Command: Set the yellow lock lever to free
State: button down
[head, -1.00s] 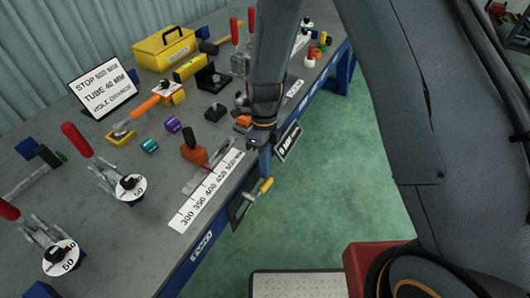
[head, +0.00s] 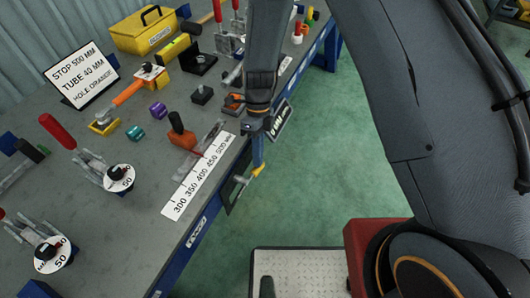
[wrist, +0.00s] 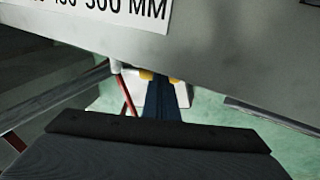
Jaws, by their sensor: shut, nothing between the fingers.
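The yellow lock lever (head: 257,171) sticks out from the bench's front side, below the white millimetre scale, in the head view. My gripper (head: 258,163) reaches down past the bench edge. Its blue fingers are shut and empty, with their tips right at the lever's handle; I cannot tell whether they touch it. In the wrist view the shut fingers (wrist: 159,82) stand in front of the lever, and bits of its yellow handle (wrist: 147,75) show on both sides of them. The lever's pivot and any marks for its positions are not readable.
The white scale (head: 200,176) lies along the bench edge, with an orange stop with a black knob (head: 181,136) beside it. A dark sign (head: 281,120) hangs at the edge right of my gripper.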

jog(key=shift+f, duration=1.1)
jog(key=shift+w+r, duration=0.1)
jog(key=shift+r, duration=0.05)
